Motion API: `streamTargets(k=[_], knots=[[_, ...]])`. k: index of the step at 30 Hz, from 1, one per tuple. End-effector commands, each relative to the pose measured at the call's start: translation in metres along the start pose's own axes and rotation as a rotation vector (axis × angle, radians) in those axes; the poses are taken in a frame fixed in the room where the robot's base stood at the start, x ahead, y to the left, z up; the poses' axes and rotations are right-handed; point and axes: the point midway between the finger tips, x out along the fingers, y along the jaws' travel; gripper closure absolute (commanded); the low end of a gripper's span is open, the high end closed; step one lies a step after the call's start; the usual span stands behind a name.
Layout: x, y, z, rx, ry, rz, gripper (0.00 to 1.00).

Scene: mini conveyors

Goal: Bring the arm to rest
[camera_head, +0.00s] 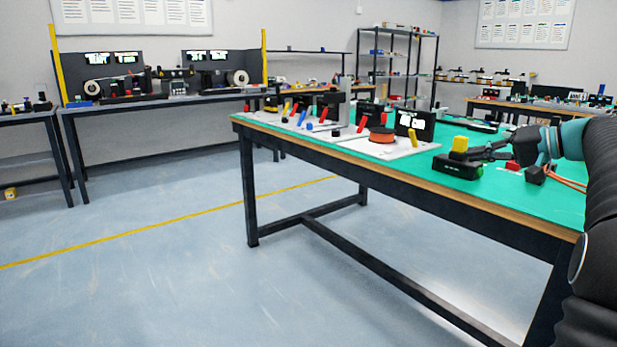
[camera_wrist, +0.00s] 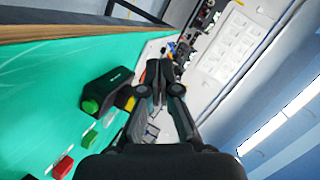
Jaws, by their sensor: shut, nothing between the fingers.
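My gripper (camera_head: 482,153) is shut and empty at the right of the head view, above the green-topped table (camera_head: 540,197). In the wrist view my gripper (camera_wrist: 158,92) has its fingers together with nothing between them. A black box (camera_head: 458,167) with a green button and a yellow block (camera_head: 460,144) on it stands by the fingertips in the head view. The black box also shows in the wrist view (camera_wrist: 104,88), left of the fingers. I cannot tell whether the fingers touch it. My arm comes in from the right edge.
An orange spool (camera_head: 381,135), a dark display (camera_head: 415,124) and several red and blue parts stand farther along the table. A workbench (camera_head: 165,101) stands at the back left and a shelf rack (camera_head: 397,62) at the back. The floor (camera_head: 150,270) at front left is clear.

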Motion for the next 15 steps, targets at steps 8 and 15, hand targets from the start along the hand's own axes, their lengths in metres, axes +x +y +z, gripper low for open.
streamTargets(k=[8, 15], knots=[[0.048, -0.039, 0.094, 0.028, -0.104, 0.22, 1.0], [0.064, -0.05, 0.199, -0.007, -0.179, 0.441, 1.0]])
